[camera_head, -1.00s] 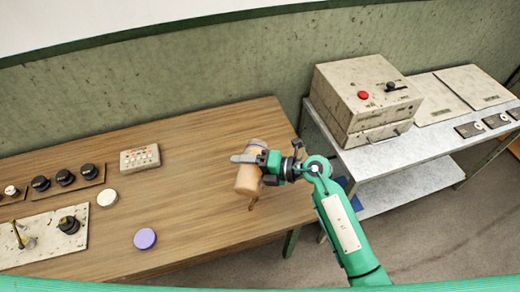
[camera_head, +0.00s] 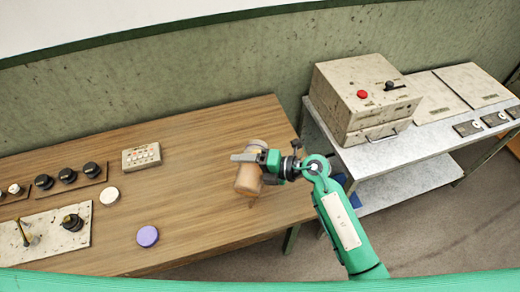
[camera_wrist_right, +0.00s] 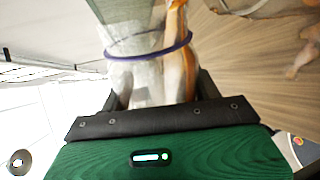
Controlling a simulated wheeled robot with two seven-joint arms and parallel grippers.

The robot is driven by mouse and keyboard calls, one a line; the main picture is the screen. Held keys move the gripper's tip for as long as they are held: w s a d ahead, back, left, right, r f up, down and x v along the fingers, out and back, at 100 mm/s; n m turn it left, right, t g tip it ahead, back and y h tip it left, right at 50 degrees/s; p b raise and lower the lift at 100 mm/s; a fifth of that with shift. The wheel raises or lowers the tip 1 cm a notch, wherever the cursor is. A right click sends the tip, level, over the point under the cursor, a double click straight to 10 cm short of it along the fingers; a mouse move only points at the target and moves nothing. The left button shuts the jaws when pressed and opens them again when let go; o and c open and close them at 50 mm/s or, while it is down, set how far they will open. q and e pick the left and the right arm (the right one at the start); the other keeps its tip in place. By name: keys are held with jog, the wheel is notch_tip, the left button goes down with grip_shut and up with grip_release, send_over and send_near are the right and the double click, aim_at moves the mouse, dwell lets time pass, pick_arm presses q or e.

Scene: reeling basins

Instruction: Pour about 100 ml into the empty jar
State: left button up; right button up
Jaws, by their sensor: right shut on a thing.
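My right gripper (camera_head: 262,160) is shut on a jar (camera_head: 248,182) with orange-brown contents, held tilted over the right part of the wooden table. In the right wrist view the held jar (camera_wrist_right: 140,75) is clear with a purple band, and orange liquid lies along its right side. A small brown streak (camera_head: 252,204) shows just below the jar in the head view; I cannot tell whether it is falling liquid. A clear curved glass edge (camera_wrist_right: 240,10) shows at the top of the wrist view, perhaps another jar. No empty jar shows clearly. My left gripper is out of view.
A purple disc (camera_head: 147,236) and a pale disc (camera_head: 109,196) lie on the wooden table (camera_head: 195,190). A button box (camera_head: 141,157) and knob panels (camera_head: 45,238) stand left. A metal bench (camera_head: 365,155) with a control box (camera_head: 360,95) is at right.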

jog(key=shift+r+p, duration=0.25)
jog(key=shift+p, duration=0.2)
jog(key=f+n+b, duration=0.1)
jog(key=b, duration=0.3)
jog(key=s+f+n+t+b, duration=0.1)
jog(key=f+b, duration=0.1)
jog(key=b, duration=0.2)
jog(key=shift+f+n+b, duration=0.1)
jog(key=shift+n+b, duration=0.2)
jog(key=shift+b, duration=0.1)
jog(key=shift+r, duration=0.2)
jog(key=shift+f+n+t+b, duration=0.3)
jog(key=shift+f+n+b, duration=0.05)
jog(key=shift+n+b, duration=0.1)
jog(key=shift+w+r+n, duration=0.15)
jog(key=shift+r+n, duration=0.1)
dwell(0.9)
